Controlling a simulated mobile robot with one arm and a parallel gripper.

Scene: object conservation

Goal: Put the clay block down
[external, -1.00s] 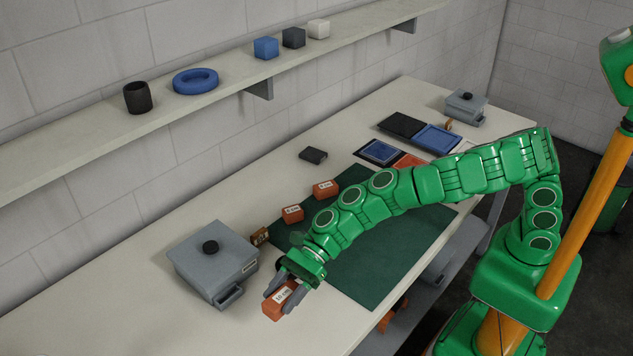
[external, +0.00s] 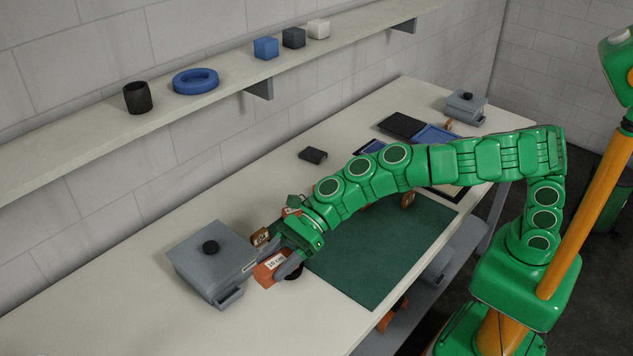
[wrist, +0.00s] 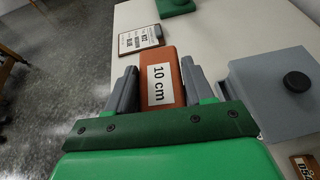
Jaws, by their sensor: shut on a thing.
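The orange clay block (external: 269,269) with a white "10 cm" label is between the fingers of my gripper (external: 270,266). In the wrist view the block (wrist: 165,85) lies between the two grey fingers of my gripper (wrist: 159,68), label facing the camera. The gripper is shut on it. In the external view the block is just right of the grey lidded box; I cannot tell its exact height over the table. My arm hides most of the other orange blocks behind it.
The grey box (external: 207,268) with a black knob stands close left of the block. A dark green mat (external: 385,255) lies to the right. A small dark block (external: 313,155) is near the wall. A clipboard (wrist: 142,38) shows in the wrist view. The table's front left is bare.

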